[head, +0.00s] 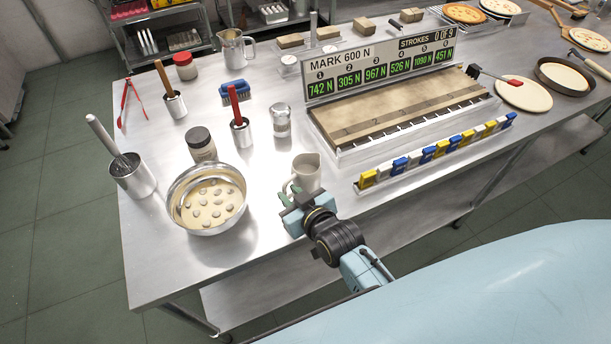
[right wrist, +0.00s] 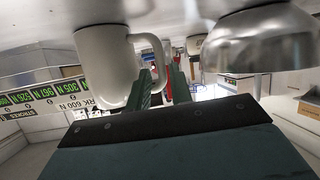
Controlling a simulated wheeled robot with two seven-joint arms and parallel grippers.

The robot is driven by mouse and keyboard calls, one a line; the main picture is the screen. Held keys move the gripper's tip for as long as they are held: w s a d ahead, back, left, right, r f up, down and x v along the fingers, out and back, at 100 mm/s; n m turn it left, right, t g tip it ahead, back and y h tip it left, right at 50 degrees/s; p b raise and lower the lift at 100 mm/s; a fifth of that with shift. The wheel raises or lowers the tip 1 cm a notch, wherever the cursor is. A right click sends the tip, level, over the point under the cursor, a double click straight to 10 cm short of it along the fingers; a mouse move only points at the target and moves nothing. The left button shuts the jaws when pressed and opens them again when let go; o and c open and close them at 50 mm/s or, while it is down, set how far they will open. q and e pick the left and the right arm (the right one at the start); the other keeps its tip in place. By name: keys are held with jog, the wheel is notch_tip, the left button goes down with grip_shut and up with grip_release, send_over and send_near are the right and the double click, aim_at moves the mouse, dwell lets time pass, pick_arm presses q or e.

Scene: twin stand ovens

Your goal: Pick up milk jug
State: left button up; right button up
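A cream-white jug (head: 308,172) stands upright near the table's front edge in the head view. It looms large at the upper left of the right wrist view (right wrist: 103,65), which appears upside down, with its loop handle (right wrist: 163,60) to the right. My right gripper (head: 292,195) is at the handle side of the jug. Its two green fingers (right wrist: 161,84) are apart, and the handle's outer bar appears to lie between them. I cannot tell whether they touch it. My left gripper is not in view.
A steel bowl of batter (head: 207,198) stands close left of the gripper. A shaker (head: 281,122) and a dark-lidded jar (head: 201,145) stand behind. A row of coloured clips (head: 437,150) lies right, before the display board (head: 380,65). A steel pitcher (head: 235,50) is farther back.

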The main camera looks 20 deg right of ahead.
aim_at(286, 192)
jog(key=x, duration=0.5)
jog(key=shift+f, duration=0.15)
grip_shut()
